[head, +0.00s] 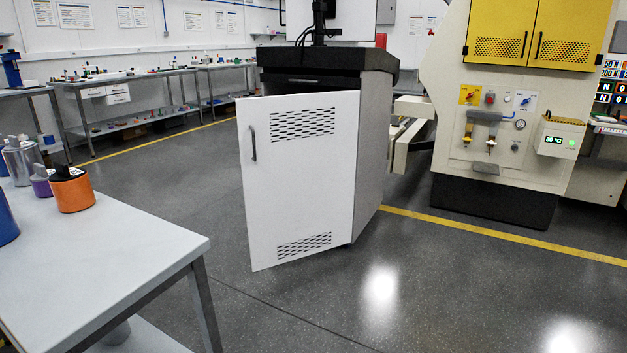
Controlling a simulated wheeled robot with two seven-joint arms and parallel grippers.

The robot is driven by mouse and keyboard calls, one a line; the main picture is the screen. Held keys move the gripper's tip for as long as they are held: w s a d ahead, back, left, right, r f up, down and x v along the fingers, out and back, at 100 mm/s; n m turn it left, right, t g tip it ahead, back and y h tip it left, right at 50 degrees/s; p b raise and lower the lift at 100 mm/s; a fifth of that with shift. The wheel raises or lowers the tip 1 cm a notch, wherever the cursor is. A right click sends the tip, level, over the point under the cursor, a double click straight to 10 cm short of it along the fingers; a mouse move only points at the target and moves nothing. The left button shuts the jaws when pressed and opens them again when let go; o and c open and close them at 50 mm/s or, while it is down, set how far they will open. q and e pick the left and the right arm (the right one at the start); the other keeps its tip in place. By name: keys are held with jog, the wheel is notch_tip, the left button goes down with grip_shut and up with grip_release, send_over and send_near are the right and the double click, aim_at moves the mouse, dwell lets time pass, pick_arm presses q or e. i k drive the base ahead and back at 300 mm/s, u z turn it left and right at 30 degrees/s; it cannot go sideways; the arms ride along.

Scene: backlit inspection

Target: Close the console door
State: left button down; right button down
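The console (372,140) is a grey cabinet with a black top, standing in the middle of the head view. Its white door (300,190) stands open, swung out toward me from the right-hand edge. The door has slotted vents near its top and bottom. A dark vertical handle (253,143) is near its left edge. The inside of the console is mostly hidden behind the door. Neither of my grippers is in view.
A grey table (130,245) with an orange container (72,190) and other vessels stands at the near left. Workbenches (150,75) line the back left. A cream machine with yellow doors (540,32) stands at the right. The floor (430,290) before the door is clear.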

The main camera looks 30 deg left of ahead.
aim_at(298, 152)
jog(key=i, duration=1.7)
jog(key=u, duration=1.05)
jog(key=i, duration=1.35)
jog(key=u, duration=1.7)
jog(key=i, duration=0.3)
jog(key=u, duration=0.2)
